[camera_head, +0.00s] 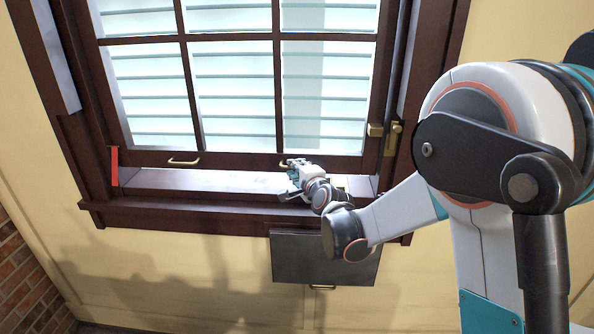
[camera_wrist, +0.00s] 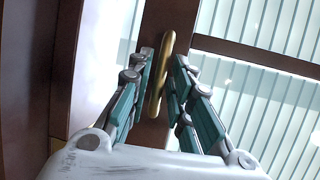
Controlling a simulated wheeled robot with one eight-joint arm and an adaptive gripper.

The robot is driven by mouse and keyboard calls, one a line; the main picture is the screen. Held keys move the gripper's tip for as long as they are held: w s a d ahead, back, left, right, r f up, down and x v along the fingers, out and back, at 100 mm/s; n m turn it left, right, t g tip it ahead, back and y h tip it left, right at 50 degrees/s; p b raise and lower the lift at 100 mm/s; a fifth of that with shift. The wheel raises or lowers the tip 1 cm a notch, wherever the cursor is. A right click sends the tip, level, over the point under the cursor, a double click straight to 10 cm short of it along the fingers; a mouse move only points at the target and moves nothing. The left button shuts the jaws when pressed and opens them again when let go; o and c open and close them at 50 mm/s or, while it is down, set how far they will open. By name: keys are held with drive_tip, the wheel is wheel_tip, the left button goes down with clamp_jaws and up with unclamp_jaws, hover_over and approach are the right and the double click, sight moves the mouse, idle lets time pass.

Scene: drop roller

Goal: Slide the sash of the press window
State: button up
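The window sash (camera_head: 230,163) has a dark brown frame with several panes; it also shows in the wrist view (camera_wrist: 250,52). Two brass handles sit on its bottom rail, a left one (camera_head: 184,162) and a right one (camera_head: 284,164). My gripper (camera_head: 288,180) is at the right handle. In the wrist view its teal fingers (camera_wrist: 164,62) are apart, one on each side of the brass handle (camera_wrist: 162,80). A narrow gap seems to show beside the handle; firm contact cannot be made out. The lower part of the handle lies between the fingers.
A brass latch (camera_head: 392,138) sits at the sash's lower right. A red strip (camera_head: 114,166) marks the left jamb. The sill (camera_head: 190,183) runs below the sash. A dark panel (camera_head: 300,262) with a brass pull (camera_head: 322,287) is under the window. A brick wall (camera_head: 22,280) stands lower left.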

clamp_jaws()
drive_tip(key=shift+r, duration=0.1)
drive_tip(key=p, duration=1.5)
approach(297, 80)
drive_tip(key=w+a, duration=0.1)
drive_tip(key=w, duration=0.1)
drive_tip(key=w+a, duration=0.1)
drive_tip(key=a, duration=0.1)
drive_tip(key=shift+w+a+f, duration=0.25)
drive_tip(key=shift+w, duration=0.15)
drive_tip(key=o, duration=0.6)
unclamp_jaws()
drive_tip(key=shift+c, duration=0.2)
